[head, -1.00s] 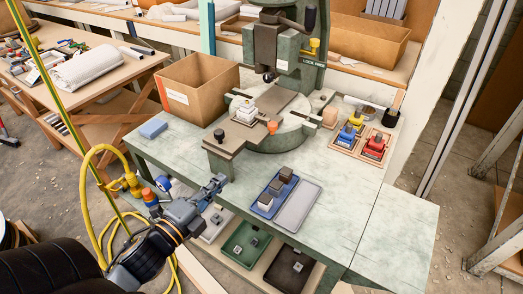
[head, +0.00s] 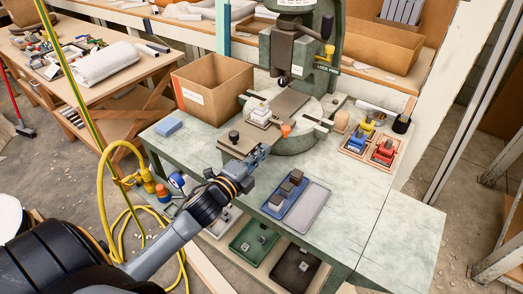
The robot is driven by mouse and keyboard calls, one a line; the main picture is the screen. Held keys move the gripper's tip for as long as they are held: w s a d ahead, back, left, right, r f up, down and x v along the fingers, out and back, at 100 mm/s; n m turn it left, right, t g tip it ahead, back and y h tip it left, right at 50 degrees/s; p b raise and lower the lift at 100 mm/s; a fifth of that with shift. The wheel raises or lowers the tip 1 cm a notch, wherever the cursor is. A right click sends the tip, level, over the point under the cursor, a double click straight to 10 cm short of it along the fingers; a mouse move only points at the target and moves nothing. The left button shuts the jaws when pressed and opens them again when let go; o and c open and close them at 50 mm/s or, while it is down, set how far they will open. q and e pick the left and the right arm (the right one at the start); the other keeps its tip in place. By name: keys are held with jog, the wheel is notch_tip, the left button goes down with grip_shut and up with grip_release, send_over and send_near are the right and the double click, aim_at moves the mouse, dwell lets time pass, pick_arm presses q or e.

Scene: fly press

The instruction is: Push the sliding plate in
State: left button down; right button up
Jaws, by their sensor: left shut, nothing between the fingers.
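The sliding plate (head: 236,146) is a flat brown plate sticking out at the front left of the green fly press (head: 310,60). My left gripper (head: 264,150) is shut and empty, at the plate's near edge, below and left of the orange knob. Whether it touches the plate I cannot tell. My gripper hides part of the plate's near edge. My right gripper is not in view.
A cardboard box (head: 212,88) stands behind the plate on the left. A blue tray with dark blocks and a grey tray (head: 306,206) lie in front on the green table. Red, blue and yellow clamps in wooden trays (head: 372,146) stand right. The table's front right is clear.

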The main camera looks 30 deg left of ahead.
aim_at(270, 143)
pick_arm(q)
jog(key=w, duration=0.4)
jog(key=shift+d, duration=0.1)
jog(key=shift+w, duration=0.4)
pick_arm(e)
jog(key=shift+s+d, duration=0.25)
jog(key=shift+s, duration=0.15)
pick_arm(q)
jog(key=shift+s, duration=0.1)
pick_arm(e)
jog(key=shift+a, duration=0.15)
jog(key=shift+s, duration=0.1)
